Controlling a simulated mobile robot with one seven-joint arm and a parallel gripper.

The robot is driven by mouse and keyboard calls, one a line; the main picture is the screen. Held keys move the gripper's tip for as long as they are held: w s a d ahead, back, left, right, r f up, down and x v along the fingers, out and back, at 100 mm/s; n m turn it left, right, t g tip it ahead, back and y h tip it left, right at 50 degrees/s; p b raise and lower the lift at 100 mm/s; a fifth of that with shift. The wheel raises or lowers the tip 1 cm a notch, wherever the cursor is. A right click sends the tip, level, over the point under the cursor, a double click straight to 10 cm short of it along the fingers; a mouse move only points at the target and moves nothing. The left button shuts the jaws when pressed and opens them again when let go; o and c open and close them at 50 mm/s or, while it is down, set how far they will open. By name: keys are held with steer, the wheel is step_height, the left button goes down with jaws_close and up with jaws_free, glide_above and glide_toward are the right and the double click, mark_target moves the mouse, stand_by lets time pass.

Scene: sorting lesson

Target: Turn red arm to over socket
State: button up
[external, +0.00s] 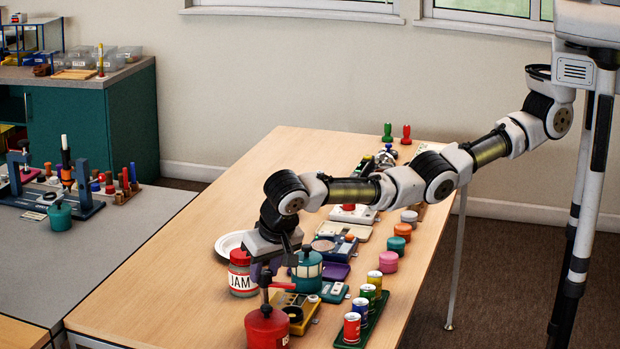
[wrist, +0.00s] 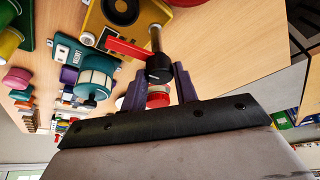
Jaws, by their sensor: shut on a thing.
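The red arm (wrist: 128,47) is a flat bar with a black hub (wrist: 158,68) on a metal post (wrist: 156,38) at the yellow box (wrist: 98,22). My gripper (wrist: 160,80) is shut on the hub, with a purple finger on each side. The bar points left in the wrist view, its free end near the box's edge. The dark round socket (wrist: 121,9) lies on the box top, apart from the bar in this view. In the external view, my gripper (external: 268,268) is above the yellow box (external: 302,303), and the red arm (external: 284,285) shows below the fingers.
A red can (external: 267,330) stands close in front of the yellow box. A jam jar (external: 241,273) stands left of my gripper and a teal pot (external: 306,272) right of it. A green tray (external: 346,340) of small cans is to the right.

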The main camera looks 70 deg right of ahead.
steer(key=shift+m+h+b, duration=0.3)
steer(key=shift+m+b, duration=0.1)
steer(key=shift+m, duration=0.2)
steer(key=o, duration=1)
steer(key=shift+c, duration=0.2)
steer(key=v, duration=1.4)
steer(key=shift+w, duration=0.2)
steer(key=shift+w, duration=0.1)
